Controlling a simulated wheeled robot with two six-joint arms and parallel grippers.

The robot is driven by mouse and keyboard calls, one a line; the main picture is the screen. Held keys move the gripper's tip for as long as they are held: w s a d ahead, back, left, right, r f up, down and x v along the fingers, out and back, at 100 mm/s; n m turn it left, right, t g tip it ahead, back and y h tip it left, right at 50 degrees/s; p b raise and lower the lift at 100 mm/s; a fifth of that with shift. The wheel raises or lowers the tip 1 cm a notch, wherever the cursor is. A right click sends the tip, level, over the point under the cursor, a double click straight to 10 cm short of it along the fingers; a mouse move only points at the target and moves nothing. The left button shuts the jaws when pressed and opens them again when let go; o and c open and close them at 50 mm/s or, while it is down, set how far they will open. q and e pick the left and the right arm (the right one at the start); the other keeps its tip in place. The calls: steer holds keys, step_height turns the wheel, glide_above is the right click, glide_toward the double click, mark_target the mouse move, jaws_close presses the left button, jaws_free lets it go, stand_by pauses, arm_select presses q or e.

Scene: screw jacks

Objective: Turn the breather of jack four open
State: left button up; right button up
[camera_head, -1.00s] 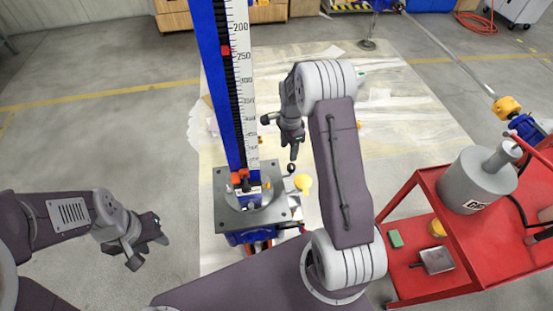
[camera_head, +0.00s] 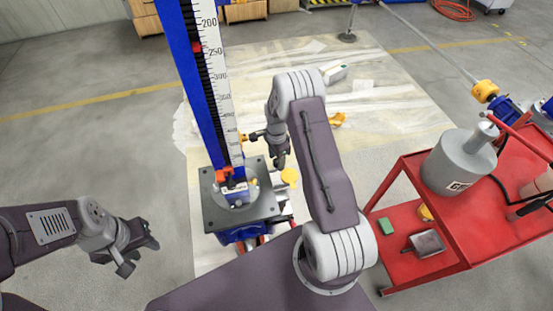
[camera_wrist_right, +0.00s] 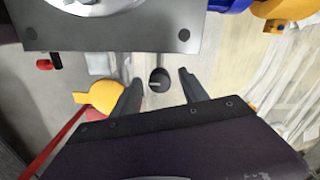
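A blue jack with a dark square plate (camera_head: 212,210) and a tall ruled column (camera_head: 213,100) stands left of centre; I cannot read its number. My right gripper (camera_head: 279,164) points down beside the plate's right edge. In the right wrist view it is open (camera_wrist_right: 160,88), with a small dark round cap (camera_wrist_right: 159,77) with a pale slot, possibly the breather, showing between its fingers. Contact is not visible. In the head view the gripper hides this cap. A yellow round part (camera_head: 290,176) is beside it. My left gripper (camera_head: 151,237) hangs clear at left; its finger gap is unclear.
A red cart (camera_head: 450,258) with a grey cylinder (camera_head: 455,165) stands at the right. A metal bar (camera_head: 430,45) runs at the upper right to a yellow coupling (camera_head: 485,91). The plate and a red-tipped knob (camera_wrist_right: 46,64) lie close to my right gripper.

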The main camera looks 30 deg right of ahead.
jaws_close()
